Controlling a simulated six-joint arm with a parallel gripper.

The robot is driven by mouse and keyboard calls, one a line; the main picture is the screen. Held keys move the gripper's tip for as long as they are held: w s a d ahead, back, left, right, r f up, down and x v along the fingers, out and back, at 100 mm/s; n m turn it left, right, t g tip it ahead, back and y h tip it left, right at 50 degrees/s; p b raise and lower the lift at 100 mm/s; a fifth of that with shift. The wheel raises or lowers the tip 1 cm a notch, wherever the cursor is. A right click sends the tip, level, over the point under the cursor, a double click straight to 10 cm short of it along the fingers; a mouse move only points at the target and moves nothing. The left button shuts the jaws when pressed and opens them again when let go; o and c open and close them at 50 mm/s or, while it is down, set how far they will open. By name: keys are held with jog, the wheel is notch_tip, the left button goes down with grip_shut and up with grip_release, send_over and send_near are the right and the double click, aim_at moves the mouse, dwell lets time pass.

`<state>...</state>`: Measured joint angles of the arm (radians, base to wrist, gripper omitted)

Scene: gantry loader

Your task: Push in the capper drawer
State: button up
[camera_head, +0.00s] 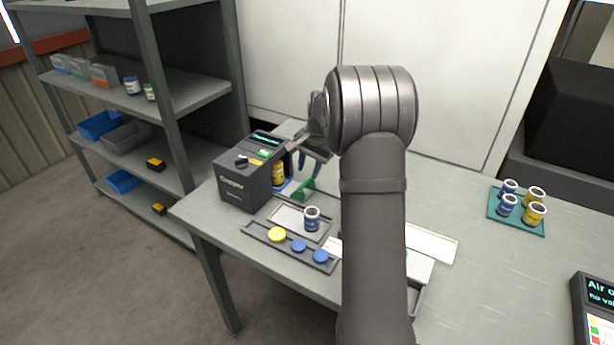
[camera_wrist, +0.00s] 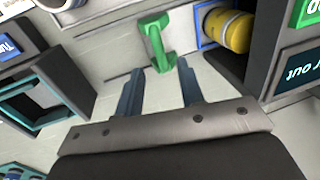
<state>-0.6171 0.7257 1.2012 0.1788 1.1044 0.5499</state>
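The capper (camera_head: 243,183) is a dark box with a knob and a small lit screen on the left of the table. Its drawer (camera_head: 288,187) is out on the right side, with a blue lining and a green handle (camera_head: 305,190). A yellow jar (camera_head: 278,174) stands at the drawer. In the wrist view the green handle (camera_wrist: 157,42) lies just beyond and partly between my fingertips, and the yellow jar (camera_wrist: 228,30) sits in the blue frame. My gripper (camera_wrist: 160,68) is open and empty. I cannot tell whether it touches the handle.
A blue jar (camera_head: 311,219) stands in front of the capper, behind a dark tray (camera_head: 262,237) of yellow and blue lids. A green tray (camera_head: 518,226) with several jars is at the right. A screen (camera_head: 598,300) stands at the right edge. A shelf rack (camera_head: 175,100) is at the left.

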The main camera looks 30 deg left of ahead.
notch_tip(320, 180, up, 13)
jog(key=d, duration=0.2)
jog(key=shift+d, duration=0.25)
jog(key=shift+f, duration=0.15)
jog(key=shift+f, duration=0.1)
jog(key=c, duration=0.5)
jog(key=shift+s+d+f, duration=0.15)
jog(key=shift+d+f, duration=0.05)
jog(key=shift+f, duration=0.05)
grip_shut()
jog(key=s+d+f+n+t+y, duration=0.1)
jog(key=s+d+f+t+y, duration=0.25)
jog(key=d+f, duration=0.35)
jog(key=shift+t+h, duration=0.25)
jog(key=shift+t, duration=0.1)
jog(key=x, duration=0.9)
jog(key=shift+s+a+f, duration=0.1)
jog(key=shift+a+f, duration=0.05)
jog(key=shift+f, duration=0.3)
jog(key=a, duration=0.3)
jog(key=shift+a+f, duration=0.15)
jog(key=shift+f, duration=0.25)
jog(key=shift+a, duration=0.4)
